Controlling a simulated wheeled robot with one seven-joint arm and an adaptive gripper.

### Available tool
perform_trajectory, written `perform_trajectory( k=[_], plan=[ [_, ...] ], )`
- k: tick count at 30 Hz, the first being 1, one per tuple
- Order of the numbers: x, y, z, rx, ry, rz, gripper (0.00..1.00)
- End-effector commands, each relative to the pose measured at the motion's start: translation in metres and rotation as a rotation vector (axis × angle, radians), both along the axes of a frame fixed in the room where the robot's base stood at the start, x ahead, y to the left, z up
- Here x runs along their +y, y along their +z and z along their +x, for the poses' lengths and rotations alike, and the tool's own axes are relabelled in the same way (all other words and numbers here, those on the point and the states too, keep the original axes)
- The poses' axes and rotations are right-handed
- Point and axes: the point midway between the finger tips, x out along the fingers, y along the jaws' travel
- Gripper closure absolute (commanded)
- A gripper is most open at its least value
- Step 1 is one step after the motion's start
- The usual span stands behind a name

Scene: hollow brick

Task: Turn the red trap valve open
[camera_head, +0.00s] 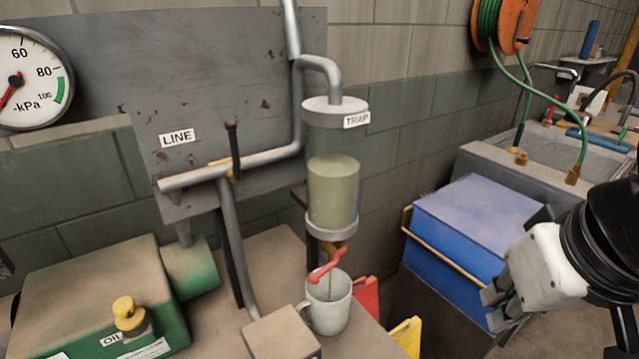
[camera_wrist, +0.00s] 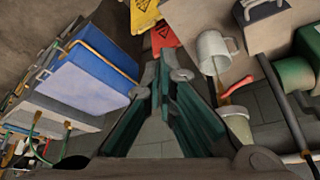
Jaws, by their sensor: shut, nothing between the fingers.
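The red trap valve lever (camera_head: 326,266) sits at the brass outlet under the clear cylinder labelled TRAP (camera_head: 335,190). It slants from lower left to upper right. The cylinder holds murky pale green liquid. A white mug (camera_head: 329,304) stands directly below the valve; a thin dark streak shows between valve and mug, but I cannot tell whether it is flowing liquid. My gripper (camera_head: 497,306) is at the lower right, shut and empty, well apart from the lever. In the wrist view, the red lever (camera_wrist: 237,86) lies right of my closed fingertips (camera_wrist: 160,62), beside the mug (camera_wrist: 214,52).
A blue box (camera_head: 455,235) with a brass rail stands between the trap and my gripper. Red (camera_head: 366,297) and yellow (camera_head: 407,335) signs stand right of the mug. A grey pipe with a black-handled LINE valve (camera_head: 233,150) runs left. A green oil unit (camera_head: 95,290) stands lower left.

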Motion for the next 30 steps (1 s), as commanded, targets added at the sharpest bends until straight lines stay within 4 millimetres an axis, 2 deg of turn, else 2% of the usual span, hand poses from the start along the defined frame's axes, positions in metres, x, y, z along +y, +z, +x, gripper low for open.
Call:
perform_trajectory(
  k=[11, 17, 20, 23, 30],
  plan=[
    [0.013, 0.019, 0.020, 0.033, 0.074, -0.041, 1.00],
    [0.028, 0.032, 0.039, 0.058, 0.142, -0.079, 1.00],
    [0.042, 0.040, 0.052, 0.073, 0.189, -0.105, 1.00],
    [0.065, 0.047, 0.069, 0.092, 0.255, -0.141, 1.00],
    [0.146, 0.051, 0.105, 0.121, 0.442, -0.237, 1.00]
  ],
)
